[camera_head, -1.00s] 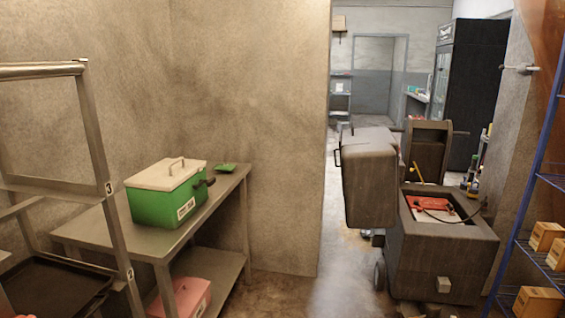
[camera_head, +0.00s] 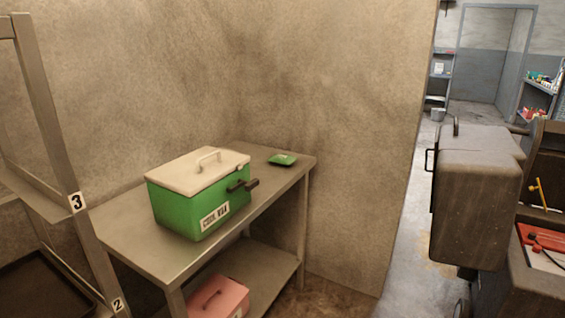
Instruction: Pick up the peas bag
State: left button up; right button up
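A small green bag (camera_head: 283,160), which looks like the peas bag, lies flat near the far right corner of the metal table (camera_head: 130,236). It is just behind and to the right of a green cooler box (camera_head: 178,209) with a closed white lid, apart from it. Its print is too small to read. Neither of my grippers shows in this view.
A pink box (camera_head: 222,296) sits on the table's lower shelf. A metal rack (camera_head: 50,120) with a dark tray (camera_head: 40,290) stands at the left. A bulky dark machine (camera_head: 480,195) stands at the right by the doorway. Floor shows between wall and machine.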

aim_at(282, 159)
jog(key=i+l+u, duration=0.15)
jog(key=u, duration=0.3)
jog(key=i+l+u, duration=0.25)
jog(key=u, duration=0.25)
jog(key=i+l, duration=0.05)
jog(key=i, duration=0.05)
